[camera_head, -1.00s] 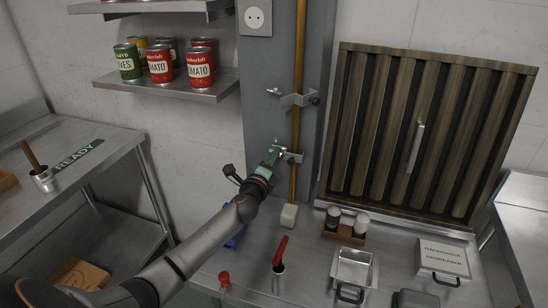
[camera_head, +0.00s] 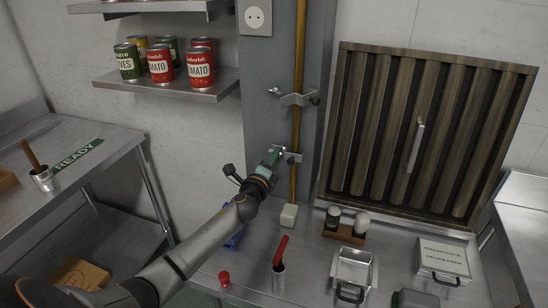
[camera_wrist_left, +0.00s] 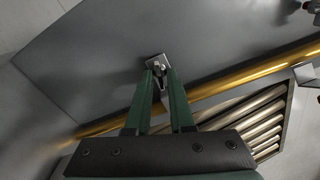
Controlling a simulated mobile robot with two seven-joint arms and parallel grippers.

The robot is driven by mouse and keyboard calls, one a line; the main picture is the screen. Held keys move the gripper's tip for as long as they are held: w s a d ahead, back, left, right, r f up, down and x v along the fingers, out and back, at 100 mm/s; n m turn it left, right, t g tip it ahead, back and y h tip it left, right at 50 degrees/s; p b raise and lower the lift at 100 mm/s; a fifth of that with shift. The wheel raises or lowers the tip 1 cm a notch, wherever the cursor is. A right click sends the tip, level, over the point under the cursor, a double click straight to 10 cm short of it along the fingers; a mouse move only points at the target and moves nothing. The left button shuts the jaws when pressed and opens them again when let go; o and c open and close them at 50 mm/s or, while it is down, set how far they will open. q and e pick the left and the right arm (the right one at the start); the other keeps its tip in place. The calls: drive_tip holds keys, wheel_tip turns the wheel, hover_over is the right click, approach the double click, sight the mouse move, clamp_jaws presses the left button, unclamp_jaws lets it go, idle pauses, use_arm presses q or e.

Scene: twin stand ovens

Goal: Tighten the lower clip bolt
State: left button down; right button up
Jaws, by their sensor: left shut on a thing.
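The brass-coloured pipe (camera_head: 299,70) runs down the grey column. The lower clip (camera_head: 291,157) holds it low on the column, and the clip's left end plate shows in the left wrist view (camera_wrist_left: 156,61). The lower clip bolt (camera_wrist_left: 160,70) sits on that plate between my fingertips. My left gripper (camera_head: 275,153) reaches the left side of the lower clip. In the left wrist view its green fingers (camera_wrist_left: 160,78) are shut on the bolt, whose head they partly hide. My right gripper is not in view.
The upper clip (camera_head: 297,99) is above, with a bolt at its left end (camera_head: 274,91). A slatted panel (camera_head: 430,130) stands to the right. A shelf of cans (camera_head: 170,86) is at upper left. The counter below holds a red-handled tool (camera_head: 281,250), shakers and metal pans.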

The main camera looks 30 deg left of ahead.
use_arm(q)
drive_tip(key=shift+s+d+f, duration=0.1)
drive_tip(key=shift+d+f, duration=0.05)
drive_tip(key=shift+f, duration=0.2)
drive_tip(key=c, duration=1.2)
unclamp_jaws()
drive_tip(key=o, duration=0.4)
drive_tip(key=shift+r, duration=0.25)
drive_tip(key=v, duration=1.2)
drive_tip(key=shift+s, duration=0.3)
drive_tip(key=shift+f, duration=0.1)
